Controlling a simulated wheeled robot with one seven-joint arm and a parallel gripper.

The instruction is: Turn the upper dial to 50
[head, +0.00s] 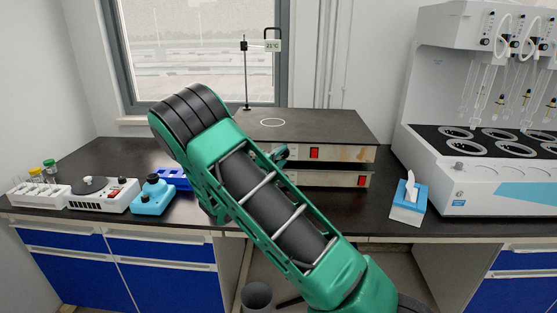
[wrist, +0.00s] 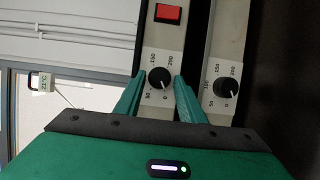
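Two stacked hotplate units stand on the bench, the upper unit (head: 345,153) above the lower unit (head: 345,180). In the wrist view, which is turned sideways, the upper dial (wrist: 160,78) is a round black knob on the left panel. Its white mark appears to point toward 0. The lower dial (wrist: 226,87) is on the right panel, its mark also seemingly near 0. My gripper (wrist: 157,85) is open, one finger on each side of the upper dial, with visible gaps to the knob. In the head view my arm hides both dials and most of the gripper.
A red switch (wrist: 168,13) sits beside the upper dial. A tissue box (head: 408,203) stands right of the units, near a large white apparatus (head: 480,180). A blue device (head: 153,195) and a white stirrer (head: 103,195) stand to the left. A thermometer stand (head: 246,75) rises behind.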

